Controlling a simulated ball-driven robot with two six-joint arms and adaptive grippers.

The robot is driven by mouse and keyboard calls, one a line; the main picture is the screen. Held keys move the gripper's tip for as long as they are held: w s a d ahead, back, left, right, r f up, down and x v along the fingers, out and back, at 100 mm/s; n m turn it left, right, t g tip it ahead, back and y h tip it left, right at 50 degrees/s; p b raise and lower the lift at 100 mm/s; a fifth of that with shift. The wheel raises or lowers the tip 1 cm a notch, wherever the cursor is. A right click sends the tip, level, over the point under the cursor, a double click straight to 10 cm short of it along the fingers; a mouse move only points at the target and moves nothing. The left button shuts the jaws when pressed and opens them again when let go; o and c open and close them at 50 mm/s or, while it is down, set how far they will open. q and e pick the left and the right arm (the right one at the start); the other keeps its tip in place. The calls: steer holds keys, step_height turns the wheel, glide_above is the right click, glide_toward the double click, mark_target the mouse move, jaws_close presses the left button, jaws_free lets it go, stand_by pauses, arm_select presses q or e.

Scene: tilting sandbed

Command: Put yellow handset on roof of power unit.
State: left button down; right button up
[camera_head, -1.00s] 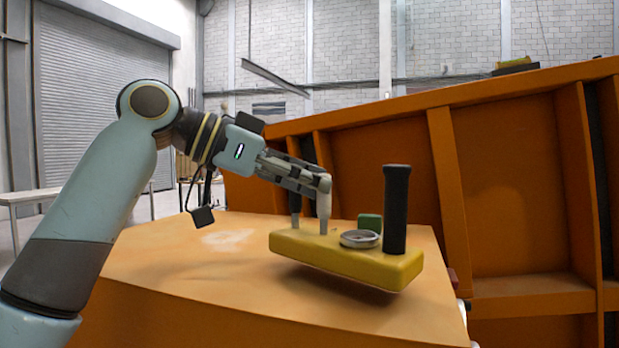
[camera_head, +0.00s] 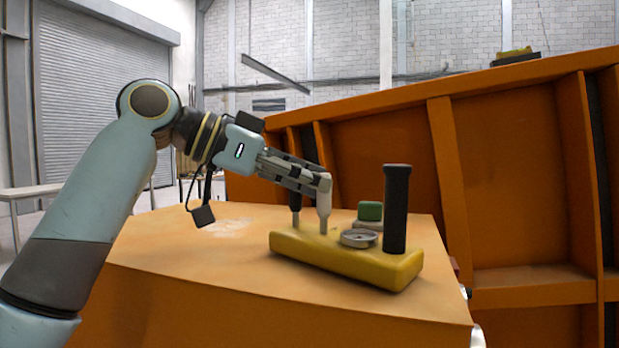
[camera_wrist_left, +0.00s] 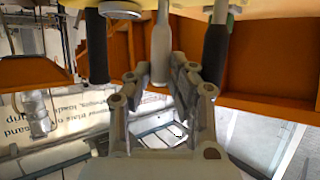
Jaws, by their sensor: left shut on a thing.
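The yellow handset (camera_head: 330,262) is a flat yellow slab with an upright black handle (camera_head: 396,210) and a round grey dial. My left gripper (camera_head: 310,222) is shut on it at its left end. The handset is roughly level over the orange-tan roof of a box-like unit (camera_head: 190,265), which I take as the power unit. It looks very close to the roof; whether it touches I cannot tell. My right gripper is not in view.
A green block (camera_head: 369,211) on a grey base stands just behind the handset. A large orange ribbed frame (camera_head: 520,170) rises behind and right. A yellow-and-black object (camera_head: 515,54) lies on its top edge. The roof's left part is clear.

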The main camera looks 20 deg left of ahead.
arm_select(q)
steer(key=shift+f, duration=0.15)
steer(key=c, duration=1.1)
jaws_free()
steer(key=v, duration=1.2)
